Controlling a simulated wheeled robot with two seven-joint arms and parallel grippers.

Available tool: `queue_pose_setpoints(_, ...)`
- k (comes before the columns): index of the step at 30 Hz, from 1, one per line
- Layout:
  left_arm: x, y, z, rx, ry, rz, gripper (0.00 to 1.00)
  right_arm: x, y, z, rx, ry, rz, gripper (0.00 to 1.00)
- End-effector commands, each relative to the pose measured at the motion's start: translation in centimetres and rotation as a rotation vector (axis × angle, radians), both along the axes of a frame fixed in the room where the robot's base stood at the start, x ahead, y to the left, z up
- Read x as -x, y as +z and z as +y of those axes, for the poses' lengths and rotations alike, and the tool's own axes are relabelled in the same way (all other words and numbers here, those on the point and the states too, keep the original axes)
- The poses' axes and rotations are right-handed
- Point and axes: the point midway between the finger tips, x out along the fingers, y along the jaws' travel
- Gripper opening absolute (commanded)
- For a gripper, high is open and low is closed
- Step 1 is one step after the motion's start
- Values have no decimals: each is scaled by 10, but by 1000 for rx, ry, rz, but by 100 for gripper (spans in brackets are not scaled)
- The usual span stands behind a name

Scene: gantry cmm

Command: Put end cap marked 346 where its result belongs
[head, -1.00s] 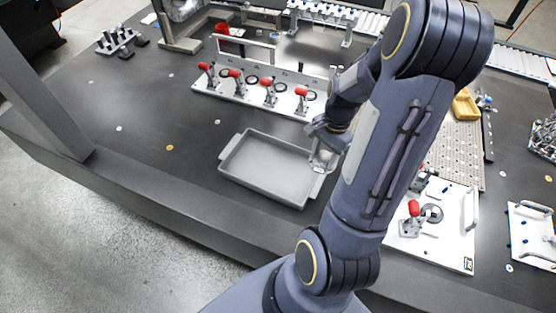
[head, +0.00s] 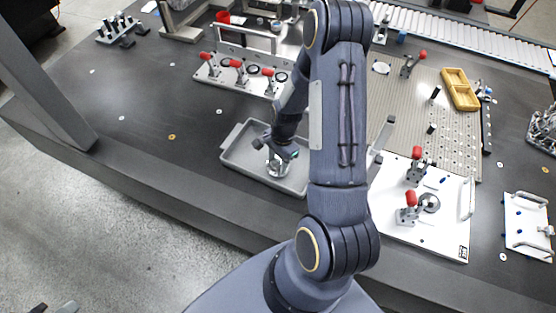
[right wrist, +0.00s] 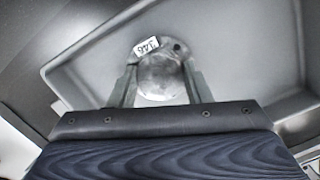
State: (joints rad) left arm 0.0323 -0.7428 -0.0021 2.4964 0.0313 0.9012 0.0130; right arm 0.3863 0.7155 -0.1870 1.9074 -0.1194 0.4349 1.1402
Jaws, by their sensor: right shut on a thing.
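The end cap (right wrist: 160,78) is a round silvery metal piece with a flange and a white label reading 346. My right gripper (right wrist: 160,88) is shut on it, one finger on each side. In the head view the right gripper (head: 279,160) points down with the metal cap (head: 278,170) over the grey tray (head: 238,158). The tray's floor fills much of the right wrist view (right wrist: 235,50). I cannot tell if the cap touches the tray floor. Part of my left gripper (head: 55,307) shows at the bottom left edge, too cropped to tell its jaws.
Behind the tray stands a white fixture (head: 228,82) with red-handled clamps. A white plate (head: 440,240) with red clamps lies to the right, a perforated plate (head: 410,100) and yellow bin (head: 460,88) beyond. My right arm hides the middle.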

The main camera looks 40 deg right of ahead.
Motion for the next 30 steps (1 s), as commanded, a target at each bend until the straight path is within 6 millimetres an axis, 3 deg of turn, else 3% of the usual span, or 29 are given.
queue_pose_setpoints(13, 0, -5, 0, 0, 0, 0, 0, 0, -10, 0, 0, 0, -2, 16)
queue_pose_setpoints(14, 0, -4, 0, 0, 0, 0, 0, 0, -9, 0, 0, 0, -1, 47)
queue_pose_setpoints(18, 0, -3, 0, 0, 0, 0, 0, 0, -9, 0, 0, 0, -1, 66)
queue_pose_setpoints(30, 0, 1, 0, 0, 0, 0, 0, -1, -1, -1, 2, 1, -3, 66)
